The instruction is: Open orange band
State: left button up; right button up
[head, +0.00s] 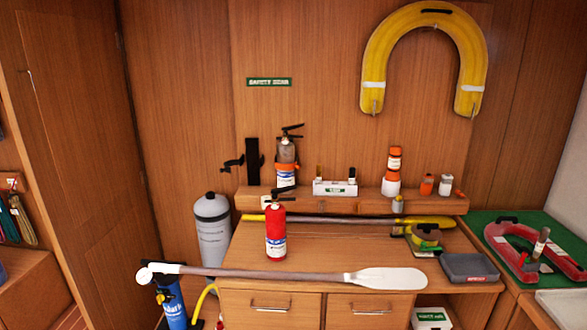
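An orange band (287,167) wraps around a grey and white fire extinguisher (286,152) that stands upright on the shelf against the back wall, in the head view. The band looks closed around the cylinder, but its fastening is too small to make out. A black bracket (254,161) is on the wall just left of this extinguisher, with a small black clip beside it. A red fire extinguisher (276,231) stands on the cabinet top in front and slightly left of the band. Neither of my grippers is in view.
A white-bladed paddle (385,278) lies across the cabinet's front edge. A yellow paddle (425,222) lies behind it. A white box (335,188) and orange-and-white containers (393,165) stand right of the band. A grey tank (213,230) stands left of the cabinet.

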aim_at(278, 166)
jog(key=i+l+u, duration=0.15)
jog(key=u, duration=0.3)
jog(key=i+l+u, duration=0.15)
jog(key=u, duration=0.3)
jog(key=i+l+u, duration=0.1)
jog(key=l, duration=0.25)
jog(key=i+l+u, duration=0.1)
jog(key=i+l, duration=0.15)
jog(key=i+l+u, duration=0.1)
jog(key=l, duration=0.35)
